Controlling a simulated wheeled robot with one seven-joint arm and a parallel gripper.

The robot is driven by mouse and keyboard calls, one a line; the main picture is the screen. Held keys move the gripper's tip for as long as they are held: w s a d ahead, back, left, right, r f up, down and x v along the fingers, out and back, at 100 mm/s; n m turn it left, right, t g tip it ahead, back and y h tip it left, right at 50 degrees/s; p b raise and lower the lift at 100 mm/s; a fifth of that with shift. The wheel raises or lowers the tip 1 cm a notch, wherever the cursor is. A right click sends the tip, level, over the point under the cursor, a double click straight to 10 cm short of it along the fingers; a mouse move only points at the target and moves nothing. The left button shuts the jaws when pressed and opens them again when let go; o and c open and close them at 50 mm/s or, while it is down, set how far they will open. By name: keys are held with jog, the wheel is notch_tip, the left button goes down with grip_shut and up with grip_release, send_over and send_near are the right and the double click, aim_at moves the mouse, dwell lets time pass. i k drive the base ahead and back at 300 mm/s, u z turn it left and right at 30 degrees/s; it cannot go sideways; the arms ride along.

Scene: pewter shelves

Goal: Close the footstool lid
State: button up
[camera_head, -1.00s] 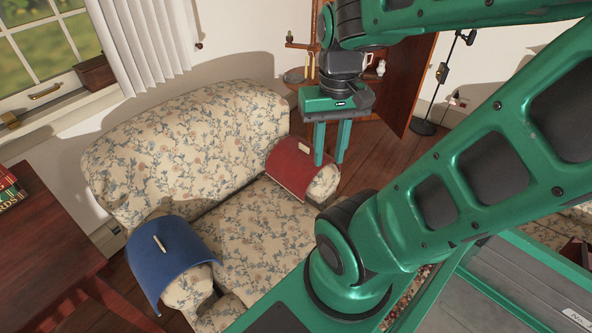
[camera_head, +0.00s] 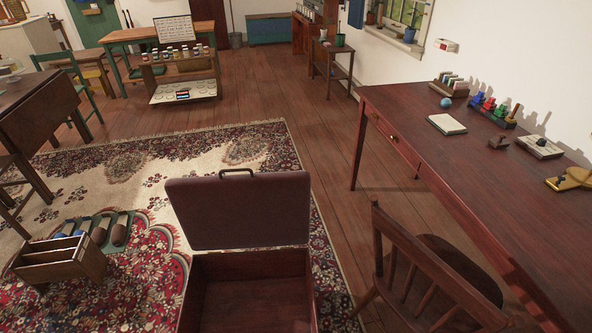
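The footstool (camera_head: 247,262) stands at the bottom middle of the head view, on the edge of the patterned rug. Its dark lid (camera_head: 240,210) is raised upright, hinged at the far side of the box, with a dark handle (camera_head: 237,171) on its top edge. The near part of the box is cut off by the frame. My gripper and arm are not in view now.
A wooden desk (camera_head: 440,150) fills the right side, with a wooden chair (camera_head: 432,275) close to the footstool's right. A wooden caddy (camera_head: 60,262) and a green rack lie on the rug (camera_head: 165,165) at left. Bare floor runs between rug and desk.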

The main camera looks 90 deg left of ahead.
aim_at(218, 212)
jog(key=z, duration=0.05)
jog(key=k, duration=0.3)
jog(key=z, duration=0.85)
jog(key=k, duration=2.85)
jog(key=u, duration=2.25)
